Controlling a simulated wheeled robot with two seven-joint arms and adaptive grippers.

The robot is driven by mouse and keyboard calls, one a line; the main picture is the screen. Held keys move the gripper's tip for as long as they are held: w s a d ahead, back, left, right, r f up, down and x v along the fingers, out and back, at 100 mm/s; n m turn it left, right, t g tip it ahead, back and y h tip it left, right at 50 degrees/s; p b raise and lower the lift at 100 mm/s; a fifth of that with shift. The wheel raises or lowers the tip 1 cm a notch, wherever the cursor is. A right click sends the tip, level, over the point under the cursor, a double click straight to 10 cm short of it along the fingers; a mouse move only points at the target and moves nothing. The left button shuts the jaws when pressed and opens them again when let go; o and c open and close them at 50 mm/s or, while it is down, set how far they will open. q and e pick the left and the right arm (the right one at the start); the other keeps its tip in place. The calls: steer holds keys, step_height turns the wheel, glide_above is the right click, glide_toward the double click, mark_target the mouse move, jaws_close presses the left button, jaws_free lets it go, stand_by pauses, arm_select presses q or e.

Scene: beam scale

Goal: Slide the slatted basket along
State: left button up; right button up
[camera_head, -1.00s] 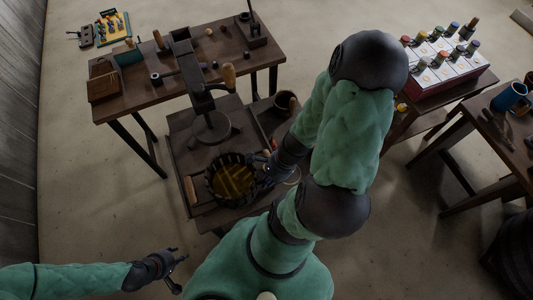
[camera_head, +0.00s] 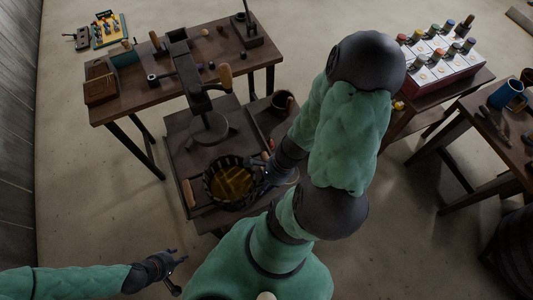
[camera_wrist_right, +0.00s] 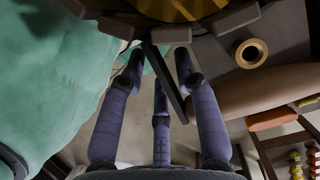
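The slatted basket (camera_head: 209,190) is dark and round, with upright slats and yellowish contents. It stands on the low dark wooden platform below the press in the head view. Its dark slats and yellow contents also fill the top of the right wrist view (camera_wrist_right: 247,14). My right gripper (camera_head: 266,171) is at the basket's right side. In the right wrist view (camera_wrist_right: 158,62) its fingers are spread, their tips close to the rim, with a dark bar between them. Contact is unclear. My left gripper (camera_head: 177,268) is open and empty at the lower left, away from the basket.
A dark press column (camera_head: 192,75) rises behind the basket, its round foot (camera_head: 209,129) close to it. A wooden handle (camera_head: 188,193) lies left of the basket. A dark pot (camera_head: 282,101) stands at the right. The workbench (camera_head: 130,95) is behind.

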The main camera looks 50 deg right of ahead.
steer(key=shift+d, duration=0.2)
steer(key=shift+d+r, duration=0.2)
steer(key=shift+r, duration=0.3)
steer(key=v, duration=1.1)
steer(key=shift+a, duration=0.1)
